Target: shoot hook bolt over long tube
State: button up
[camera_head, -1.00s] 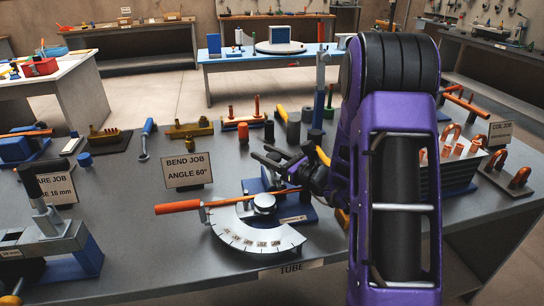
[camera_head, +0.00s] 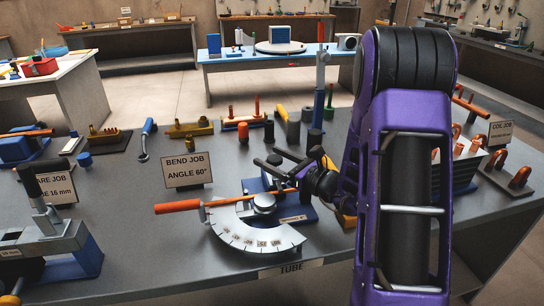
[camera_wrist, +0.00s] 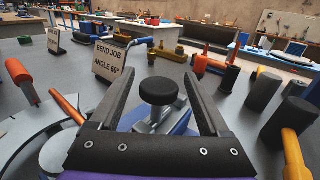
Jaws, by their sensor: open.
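The tube bender stands at the middle front of the bench, with a white degree scale (camera_head: 250,236) and an orange-handled lever (camera_head: 177,207). A thin copper-coloured tube (camera_head: 245,197) seems to run across it, partly hidden by my arm. A black round knob (camera_wrist: 158,91) on a metal block, possibly the hook bolt's head, shows in the wrist view. My gripper (camera_wrist: 158,66) is open, with one finger on each side of the knob and visible space at both sides. In the head view my gripper (camera_head: 273,157) is above the rear of the bender. Contact cannot be told.
The "BEND JOB ANGLE 60°" sign (camera_head: 188,171) stands left of the bender. Black cylinders (camera_wrist: 263,91) and a yellow-handled hammer (camera_wrist: 296,150) are to the right. A rack with copper U-bends (camera_head: 520,178) is at far right. Bare bench lies at left of the bender.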

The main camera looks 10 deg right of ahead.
aim_at(281, 162)
jog(key=shift+v, duration=2.6)
